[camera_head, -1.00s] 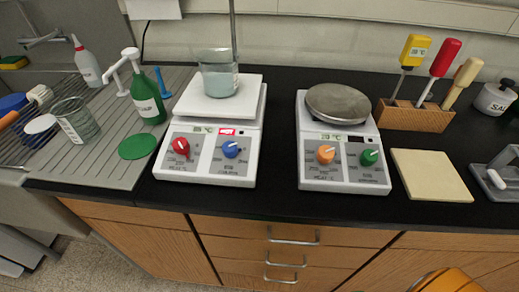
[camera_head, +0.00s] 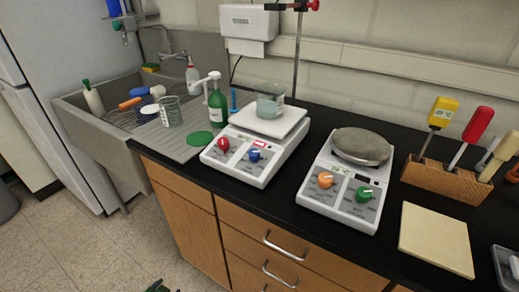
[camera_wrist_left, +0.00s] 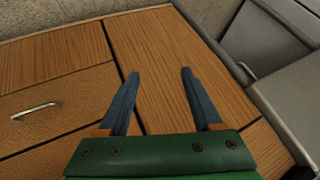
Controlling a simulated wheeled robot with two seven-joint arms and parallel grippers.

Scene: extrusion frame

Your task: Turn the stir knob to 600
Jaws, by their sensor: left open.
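The left hot plate (camera_head: 237,163) has a red knob (camera_head: 223,144) on its left, a blue knob (camera_head: 254,155) on its right and a lit red display (camera_head: 260,143). A beaker (camera_head: 270,101) of liquid stands on its white top. The right hot plate (camera_head: 313,198) has an orange knob (camera_head: 325,179), a green knob (camera_head: 363,194) and a round grey top (camera_head: 361,146). The dial print is too small to read. My left gripper (camera_wrist_left: 158,75) is open and empty over the wooden cabinet fronts, away from the knobs. My right gripper is out of view.
A stand rod (camera_head: 298,60) rises behind the left hot plate. A green bottle (camera_head: 217,103) and green disc (camera_head: 199,138) are left of it, by the sink (camera_head: 95,140). A screwdriver block (camera_head: 440,181) and tan pad (camera_head: 436,238) are to the right. The black counter's front strip is clear.

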